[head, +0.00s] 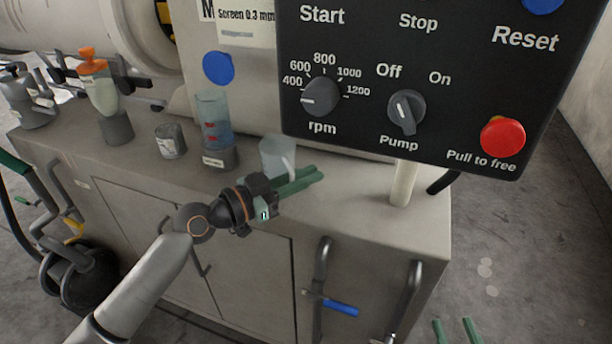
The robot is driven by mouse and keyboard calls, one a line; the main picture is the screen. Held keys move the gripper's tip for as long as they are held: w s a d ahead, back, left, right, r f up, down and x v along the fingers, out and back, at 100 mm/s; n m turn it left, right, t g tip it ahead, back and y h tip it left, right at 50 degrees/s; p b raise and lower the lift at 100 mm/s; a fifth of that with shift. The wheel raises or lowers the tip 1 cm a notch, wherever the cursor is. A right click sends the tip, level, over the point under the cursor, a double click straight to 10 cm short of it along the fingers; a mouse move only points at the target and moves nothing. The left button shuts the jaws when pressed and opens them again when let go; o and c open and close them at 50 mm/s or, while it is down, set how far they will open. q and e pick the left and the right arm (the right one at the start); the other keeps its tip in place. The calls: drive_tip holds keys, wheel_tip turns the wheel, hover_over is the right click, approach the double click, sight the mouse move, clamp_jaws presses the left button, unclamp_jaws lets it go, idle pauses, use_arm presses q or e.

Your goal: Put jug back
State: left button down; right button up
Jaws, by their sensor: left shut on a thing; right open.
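The jug (275,155) is a small, translucent pale vessel with its handle on the right. It is upright at the bench's top, left of the control panel. My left gripper (318,175) has green fingers and is shut on the jug at its lower handle side; the fingers and wrist hide the jug's lower part. I cannot tell whether its base touches the bench. My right gripper (456,332) shows only its two green fingertips at the bottom edge, apart and empty, low in front of the bench's right end.
The grey bench (365,205) also carries a blue-tinted beaker (214,118) in a dark holder, a grey can (171,141), an orange-topped bottle (101,85) and a metal vessel (28,98). The black control panel (440,70) overhangs the right. A pale post (403,183) stands below it.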

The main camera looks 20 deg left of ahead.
drive_tip(key=shift+r, duration=0.45)
use_arm(q)
drive_tip(key=shift+f, duration=0.1)
drive_tip(key=c, duration=0.9)
unclamp_jaws()
use_arm(e)
drive_tip(key=shift+w+r+t, duration=0.25)
drive_tip(key=shift+r+t, duration=0.15)
